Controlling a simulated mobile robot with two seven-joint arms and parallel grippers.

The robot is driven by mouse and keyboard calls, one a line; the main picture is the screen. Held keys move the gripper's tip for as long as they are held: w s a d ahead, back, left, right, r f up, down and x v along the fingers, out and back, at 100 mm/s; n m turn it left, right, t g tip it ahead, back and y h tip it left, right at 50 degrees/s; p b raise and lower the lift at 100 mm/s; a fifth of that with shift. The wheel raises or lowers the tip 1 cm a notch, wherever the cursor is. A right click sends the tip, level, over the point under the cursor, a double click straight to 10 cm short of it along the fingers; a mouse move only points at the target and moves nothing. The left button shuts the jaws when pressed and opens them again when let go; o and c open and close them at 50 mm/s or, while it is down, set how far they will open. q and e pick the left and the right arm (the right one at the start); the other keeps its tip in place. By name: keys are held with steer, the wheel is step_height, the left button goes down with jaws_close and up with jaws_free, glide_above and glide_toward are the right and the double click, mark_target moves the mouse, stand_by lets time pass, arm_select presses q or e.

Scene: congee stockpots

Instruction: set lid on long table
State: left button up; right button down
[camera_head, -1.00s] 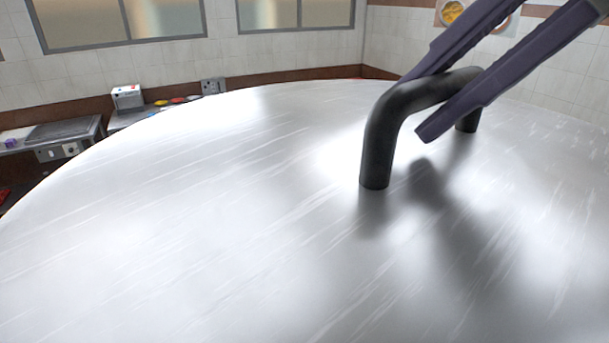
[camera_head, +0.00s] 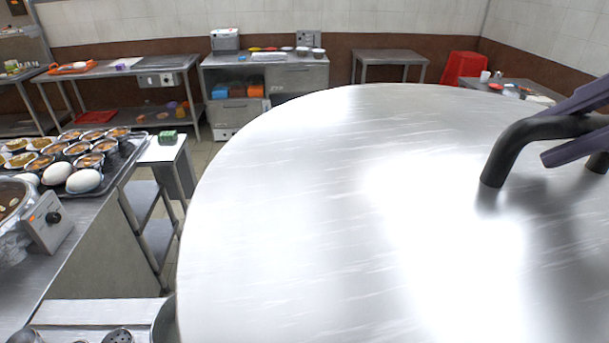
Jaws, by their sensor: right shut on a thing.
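The lid (camera_head: 310,215) is a large, round, shiny steel disc that fills the middle and right of the head view. Its black bar handle (camera_head: 512,145) stands up from the top at the right. My right gripper (camera_head: 570,135) is shut on the handle, with its dark purple fingers on either side of the bar. The lid hides whatever is under and behind it. My left gripper is not in view. I cannot tell which of the tables in view is the long table.
At the left, a steel counter (camera_head: 75,240) carries a tray (camera_head: 118,165) of filled bowls and large white eggs. A narrow steel stand (camera_head: 165,152) is beside it. Steel tables (camera_head: 120,68), a small bare table (camera_head: 390,56) and red stools (camera_head: 463,66) line the back wall.

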steer(key=shift+m+h, duration=0.6)
steer(key=w+d+f+b, duration=0.1)
steer(key=f+b, duration=0.8)
steer(key=f, duration=0.8)
steer(key=w+f+b, duration=0.1)
steer(key=f+b, duration=0.9)
steer(key=f, duration=0.8)
steer(key=w+d+f+b, duration=0.1)
steer(key=f+b, duration=0.9)
steer(key=f, duration=0.8)
steer(key=shift+w+d+f, duration=0.2)
steer(key=shift+d, duration=0.15)
steer(key=c, duration=1.2)
jaws_free()
steer(key=shift+f, duration=0.15)
steer(key=shift+c, duration=0.2)
steer(key=o, duration=0.4)
steer(key=shift+o, duration=0.2)
